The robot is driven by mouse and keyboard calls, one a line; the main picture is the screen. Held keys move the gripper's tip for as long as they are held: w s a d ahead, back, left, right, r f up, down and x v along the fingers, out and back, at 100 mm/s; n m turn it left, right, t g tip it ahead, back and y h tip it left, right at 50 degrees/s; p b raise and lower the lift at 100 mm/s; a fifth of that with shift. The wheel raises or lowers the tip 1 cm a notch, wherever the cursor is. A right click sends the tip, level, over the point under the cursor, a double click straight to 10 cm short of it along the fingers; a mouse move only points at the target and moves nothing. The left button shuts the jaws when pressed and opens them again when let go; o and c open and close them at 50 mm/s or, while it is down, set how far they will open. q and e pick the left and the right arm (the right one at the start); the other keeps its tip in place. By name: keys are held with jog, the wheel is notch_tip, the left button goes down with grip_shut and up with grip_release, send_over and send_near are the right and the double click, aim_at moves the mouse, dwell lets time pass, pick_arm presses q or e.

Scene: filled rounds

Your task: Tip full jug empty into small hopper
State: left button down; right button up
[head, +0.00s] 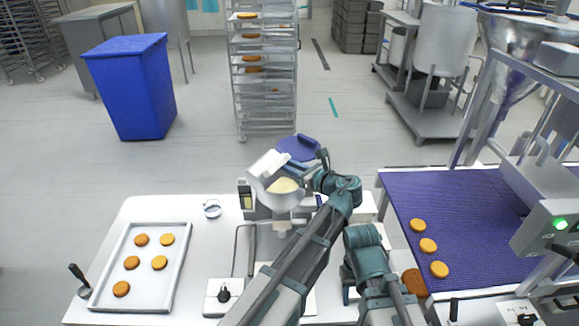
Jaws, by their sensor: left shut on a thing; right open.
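The small hopper (281,201) stands on the filling machine at the table's middle, and pale cream filling (284,186) shows in its mouth. A pale jug (267,163) is tilted over the hopper's left and back rim. My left gripper (312,177) is shut on the jug from the right side, though its fingertips are mostly hidden by my wrist. How much is left inside the jug cannot be seen. My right gripper (348,288) is open, low over the table to the right of the machine, partly hidden by its own arm.
A tray (183,256) of several orange-brown rounds lies at left. A small glass (212,208) and a black-knobbed box (224,294) stand near the machine. A blue round thing (298,147) is just behind the jug. The purple conveyor (462,215) with three rounds is at right.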

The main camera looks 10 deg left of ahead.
aim_at(277, 164)
pick_arm(q)
jog(key=shift+s+a, duration=0.15)
jog(key=shift+s, duration=0.15)
jog(key=s+n, duration=0.1)
jog(key=n, duration=0.1)
jog(key=s+a+n+t+b, duration=0.1)
jog(key=n, duration=0.1)
jog(key=s+n+t+b, duration=0.1)
jog(key=n, duration=0.1)
jog(key=shift+a+r+n, duration=0.15)
jog(key=shift+a+n, duration=0.15)
jog(key=shift+a, duration=0.05)
jog(key=shift+s+r+n+p, duration=0.15)
jog(key=shift+r+n+p, duration=0.45)
jog(key=shift+r+p, duration=0.25)
jog(key=shift+s+a+r+n+t, duration=0.1)
jog(key=shift+r+n+t, duration=0.4)
jog(key=shift+n, duration=0.6)
jog(key=shift+r+n+y, duration=0.2)
jog(key=shift+r+n, duration=0.4)
jog(key=shift+n, duration=0.35)
jog(key=shift+r+n+y, duration=0.2)
jog(key=shift+r+n, duration=0.4)
jog(key=shift+n, duration=0.35)
jog(key=shift+f, duration=0.1)
